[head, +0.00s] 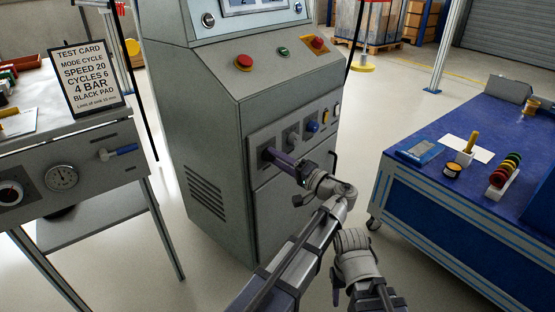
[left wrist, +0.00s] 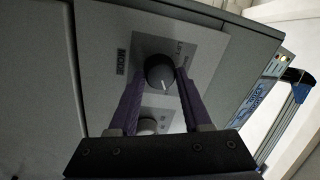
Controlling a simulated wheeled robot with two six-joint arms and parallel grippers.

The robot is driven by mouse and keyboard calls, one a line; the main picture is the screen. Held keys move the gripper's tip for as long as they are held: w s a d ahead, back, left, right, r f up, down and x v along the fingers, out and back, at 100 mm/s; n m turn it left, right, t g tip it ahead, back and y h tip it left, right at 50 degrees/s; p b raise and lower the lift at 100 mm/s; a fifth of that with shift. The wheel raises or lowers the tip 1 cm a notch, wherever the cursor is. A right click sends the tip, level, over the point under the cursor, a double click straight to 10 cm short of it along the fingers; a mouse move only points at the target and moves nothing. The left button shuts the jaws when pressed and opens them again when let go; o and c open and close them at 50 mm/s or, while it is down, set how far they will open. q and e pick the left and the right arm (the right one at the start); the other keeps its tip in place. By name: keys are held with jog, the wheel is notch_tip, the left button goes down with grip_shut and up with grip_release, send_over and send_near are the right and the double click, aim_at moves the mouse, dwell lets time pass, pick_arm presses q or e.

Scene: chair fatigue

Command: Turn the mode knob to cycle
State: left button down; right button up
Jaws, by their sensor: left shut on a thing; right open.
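The mode knob (left wrist: 159,72) is a round black knob on a light plate, with the word MODE sideways beside it in the left wrist view. The two purple fingers of my left gripper (left wrist: 157,92) are on either side of the knob, shut on it. Its white pointer mark aims toward the lower right in that view. In the head view my left gripper (head: 277,158) reaches the leftmost control on the front of the grey cabinet (head: 215,125) and hides most of the knob. Part of my right arm shows at the bottom, but I cannot see its jaws.
Red buttons (head: 243,62) are on the sloped panel above. A test card (head: 86,79) at left reads MODE CYCLE. A blue workbench (head: 455,120) stands at right, with clear floor between.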

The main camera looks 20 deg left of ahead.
pick_arm(q)
jog(key=shift+c, duration=1.7)
grip_release()
jog(key=shift+d, duration=0.1)
pick_arm(e)
jog(key=shift+d, duration=0.15)
